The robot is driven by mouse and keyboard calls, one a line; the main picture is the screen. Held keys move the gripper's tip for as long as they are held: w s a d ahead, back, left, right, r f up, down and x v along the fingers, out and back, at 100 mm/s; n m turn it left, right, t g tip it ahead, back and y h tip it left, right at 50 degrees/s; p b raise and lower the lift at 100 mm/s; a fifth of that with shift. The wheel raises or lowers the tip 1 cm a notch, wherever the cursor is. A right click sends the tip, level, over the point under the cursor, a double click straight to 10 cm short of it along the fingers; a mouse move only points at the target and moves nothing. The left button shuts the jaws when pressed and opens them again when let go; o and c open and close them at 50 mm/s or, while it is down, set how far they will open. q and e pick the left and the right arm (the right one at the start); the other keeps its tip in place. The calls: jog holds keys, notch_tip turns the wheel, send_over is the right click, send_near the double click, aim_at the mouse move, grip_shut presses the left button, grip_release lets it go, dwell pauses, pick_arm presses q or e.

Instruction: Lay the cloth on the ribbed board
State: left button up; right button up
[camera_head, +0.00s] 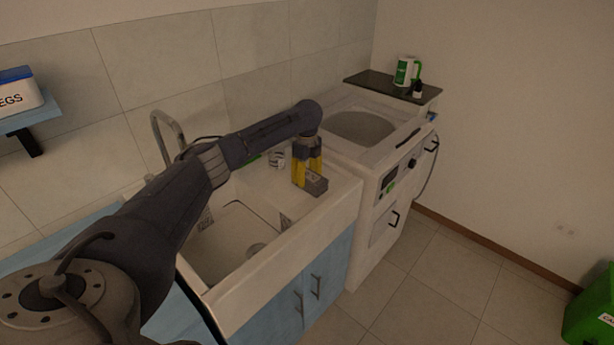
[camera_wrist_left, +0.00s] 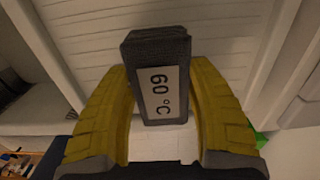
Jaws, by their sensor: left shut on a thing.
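The cloth (camera_head: 317,187) is a dark grey folded block with a white label. In the left wrist view the label on the cloth (camera_wrist_left: 152,50) reads 60 °C. My left gripper (camera_head: 308,175), with yellow fingers, points down and is shut on the cloth. The ribbed board (camera_head: 262,182) is the white draining surface to the right of the sink basin. Its ribs show behind the cloth in the left wrist view (camera_wrist_left: 225,50). The cloth is over the board, near its right part; I cannot tell whether it touches. My right gripper is not in view.
The sink basin (camera_head: 222,250) lies left of the board, with a curved tap (camera_head: 165,130) behind it. A small striped item (camera_head: 277,158) stands at the board's back. A white machine (camera_head: 385,165) adjoins on the right. A dark shelf (camera_head: 375,84) holds a green-and-white jug (camera_head: 404,71).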

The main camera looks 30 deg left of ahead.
aim_at(307, 174)
pick_arm(q)
jog(key=o, duration=1.2)
notch_tip(307, 174, up, 12)
jog(key=shift+r, duration=0.1)
